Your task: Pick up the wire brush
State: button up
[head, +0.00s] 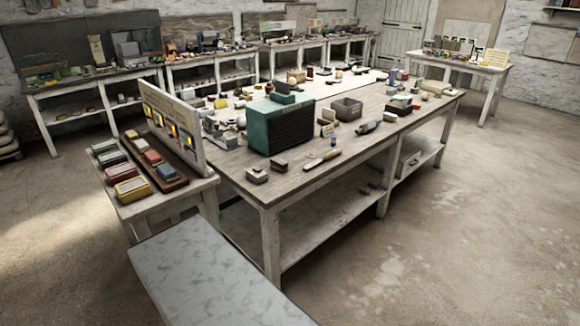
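A long thin tool with a pale wooden handle and a darker end (321,159) lies flat near the front edge of the large wooden table (225,177). It looks like the wire brush, but it is too small here to make out bristles. My gripper is not in view.
Close to the tool are a dark green box (281,127), a small blue-topped bottle (333,141), small blocks (257,174) and a grey cylindrical object (367,127). A side table (140,205) with coloured blocks and an upright panel (172,125) stands left. The floor (470,220) at right is clear.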

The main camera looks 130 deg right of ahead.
aim_at(280, 165)
jog(key=u, duration=1.35)
jog(key=k, duration=0.1)
jog(key=z, duration=2.8)
jog(key=k, duration=0.2)
jog(key=z, duration=2.2)
jog(key=k, duration=0.7)
jog(key=u, duration=0.15)
jog(key=i, duration=0.4)
